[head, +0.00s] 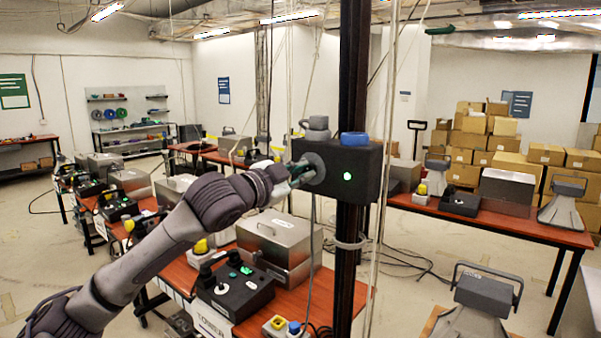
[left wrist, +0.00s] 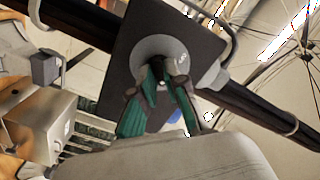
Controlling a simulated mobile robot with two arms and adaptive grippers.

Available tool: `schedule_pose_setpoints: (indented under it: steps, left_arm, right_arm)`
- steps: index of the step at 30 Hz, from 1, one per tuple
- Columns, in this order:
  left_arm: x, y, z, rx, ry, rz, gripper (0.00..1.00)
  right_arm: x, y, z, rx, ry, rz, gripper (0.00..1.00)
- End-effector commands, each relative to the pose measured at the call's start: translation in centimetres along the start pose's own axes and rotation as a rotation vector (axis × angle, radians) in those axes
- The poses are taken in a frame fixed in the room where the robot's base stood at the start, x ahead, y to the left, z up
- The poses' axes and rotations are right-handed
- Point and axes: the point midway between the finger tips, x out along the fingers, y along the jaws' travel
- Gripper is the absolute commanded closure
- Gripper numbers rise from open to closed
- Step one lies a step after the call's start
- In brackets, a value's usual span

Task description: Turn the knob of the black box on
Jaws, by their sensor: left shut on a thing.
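The black box (head: 365,165) is fixed to a dark upright post in the head view. A small green light glows on its front face. In the left wrist view, the box (left wrist: 137,30) shows as a dark panel with the grey knob disc (left wrist: 149,50). The teal fingers of my left gripper (left wrist: 164,82) close around its middle. The fingers partly hide the knob's centre. My right gripper is not in view.
A grey fitting (head: 317,124) and a blue cap (head: 354,138) sit on top of the box. The post (head: 347,255) and hanging cables stand close by. Below are a metal case (head: 275,245), a black control box (head: 240,292) and red-brown tables. Cardboard boxes (head: 510,163) are stacked behind.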

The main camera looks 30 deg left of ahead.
Motion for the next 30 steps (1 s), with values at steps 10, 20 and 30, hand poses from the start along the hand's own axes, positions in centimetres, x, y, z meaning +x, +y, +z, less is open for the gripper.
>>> schedule_pose_setpoints:
  steps: [10,20,30]
  left_arm:
    - [0.0,0.0,0.0,0.002,0.001,-0.001,0.62]
    - [-0.3,0.0,0.1,0.002,-0.001,0.000,0.62]
    - [-4.7,0.1,0.2,0.008,-0.006,0.003,0.62]
  right_arm:
    - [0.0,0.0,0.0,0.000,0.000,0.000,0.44]
    - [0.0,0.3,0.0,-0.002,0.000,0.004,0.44]
    - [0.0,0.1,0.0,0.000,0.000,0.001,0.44]
